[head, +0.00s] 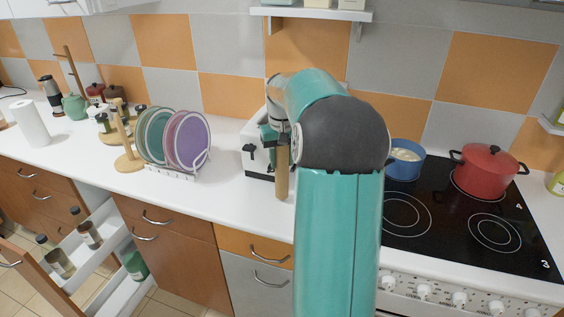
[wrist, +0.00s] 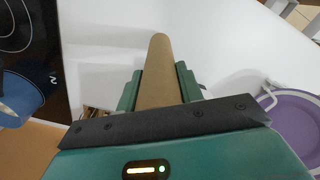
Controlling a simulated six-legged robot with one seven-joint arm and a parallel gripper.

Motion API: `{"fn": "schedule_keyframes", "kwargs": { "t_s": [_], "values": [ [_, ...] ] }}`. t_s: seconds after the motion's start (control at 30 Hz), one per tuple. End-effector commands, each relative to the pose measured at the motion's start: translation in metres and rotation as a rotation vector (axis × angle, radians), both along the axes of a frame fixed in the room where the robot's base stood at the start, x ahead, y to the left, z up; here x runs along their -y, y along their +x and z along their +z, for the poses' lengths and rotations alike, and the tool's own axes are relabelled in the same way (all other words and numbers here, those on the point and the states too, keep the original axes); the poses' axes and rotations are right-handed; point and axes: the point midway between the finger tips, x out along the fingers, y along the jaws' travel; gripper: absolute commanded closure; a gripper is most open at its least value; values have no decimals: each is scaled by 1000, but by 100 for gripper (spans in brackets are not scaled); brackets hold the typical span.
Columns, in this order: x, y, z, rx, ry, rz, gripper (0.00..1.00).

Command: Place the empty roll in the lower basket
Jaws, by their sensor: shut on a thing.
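The empty roll (head: 282,174) is a brown cardboard tube. My gripper (head: 279,138) is shut on it, and the roll hangs upright over the counter by the front edge. In the wrist view the roll (wrist: 158,65) stands between the two green fingers (wrist: 160,88). Whether its lower end touches the counter is hard to tell. The lower basket (head: 118,290) is the white lower tier of the pulled-out rack at the lower left. A green bottle (head: 135,266) stands in it. The upper tier (head: 105,238) above it holds several jars.
A rack of plates (head: 180,140) and a wooden roll stand (head: 127,150) are on the counter left of my gripper. A toaster (head: 256,160) is just behind it. The stove has a blue pot (head: 406,165) and a red pot (head: 487,172). The counter front left of the roll is clear.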

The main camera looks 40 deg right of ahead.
Motion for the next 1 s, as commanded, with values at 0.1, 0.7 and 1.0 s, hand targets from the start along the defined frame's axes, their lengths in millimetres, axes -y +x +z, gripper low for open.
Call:
{"fn": "schedule_keyframes", "kwargs": {
  "t_s": [0.1, 0.7, 1.0],
  "values": [
    [0, 0, -12, 1, 0, 0, 88],
    [0, 0, -15, 1, 0, 0, 42],
    [0, 0, -5, 1, -2, 0, 42]
  ]
}}
